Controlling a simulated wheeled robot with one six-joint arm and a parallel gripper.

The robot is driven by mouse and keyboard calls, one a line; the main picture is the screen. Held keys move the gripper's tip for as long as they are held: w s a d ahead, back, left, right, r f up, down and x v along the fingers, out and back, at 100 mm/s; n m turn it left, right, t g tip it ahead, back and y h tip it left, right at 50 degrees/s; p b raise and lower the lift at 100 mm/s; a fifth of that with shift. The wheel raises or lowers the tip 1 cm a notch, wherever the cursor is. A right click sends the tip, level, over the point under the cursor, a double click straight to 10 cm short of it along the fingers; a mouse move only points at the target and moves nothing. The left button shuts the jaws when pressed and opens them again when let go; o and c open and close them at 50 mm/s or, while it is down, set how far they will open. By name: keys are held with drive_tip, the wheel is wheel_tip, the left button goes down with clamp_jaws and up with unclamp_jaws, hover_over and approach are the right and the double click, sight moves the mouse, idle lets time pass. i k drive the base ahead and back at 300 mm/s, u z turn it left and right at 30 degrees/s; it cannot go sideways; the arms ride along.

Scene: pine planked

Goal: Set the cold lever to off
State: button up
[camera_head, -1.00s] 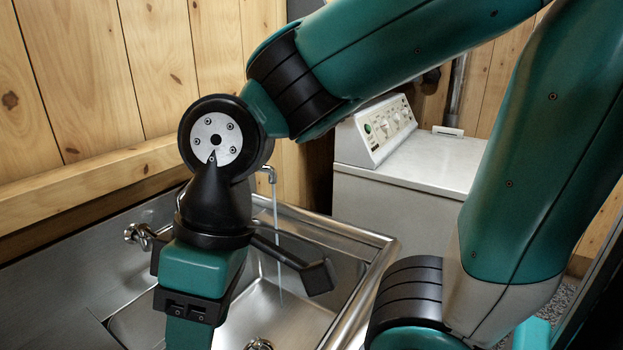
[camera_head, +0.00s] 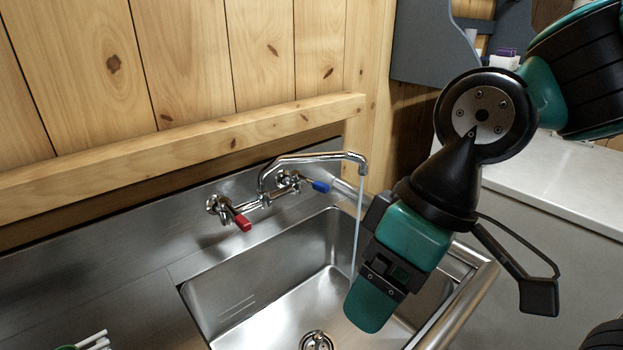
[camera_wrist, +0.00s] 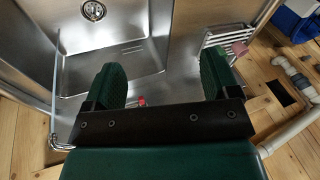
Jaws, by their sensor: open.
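The cold lever (camera_head: 320,186) is a short blue handle on the right valve of the wall-mounted chrome faucet (camera_head: 268,190). The hot lever (camera_head: 243,223) is red, on the left valve, and also shows in the wrist view (camera_wrist: 141,100). A thin stream of water (camera_head: 357,230) runs from the spout into the sink. My gripper (camera_head: 368,300) is over the sink's right part, right of and nearer than the blue lever, not touching it. In the wrist view my gripper (camera_wrist: 160,82) has its two green fingers wide apart with nothing held. I cannot make out the blue lever there.
The steel sink basin (camera_head: 270,285) has a drain (camera_head: 317,340) and a raised rim on the right. A wooden rail (camera_head: 180,160) runs along the plank wall behind. A white-topped appliance (camera_head: 560,190) stands at right. A rack (camera_wrist: 222,42) shows in the wrist view.

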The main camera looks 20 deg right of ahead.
sight(295, 175)
drive_tip(key=u, duration=0.05)
drive_tip(key=k, duration=0.6)
drive_tip(key=z, duration=0.7)
drive_tip(key=i, duration=1)
drive_tip(key=u, duration=0.3)
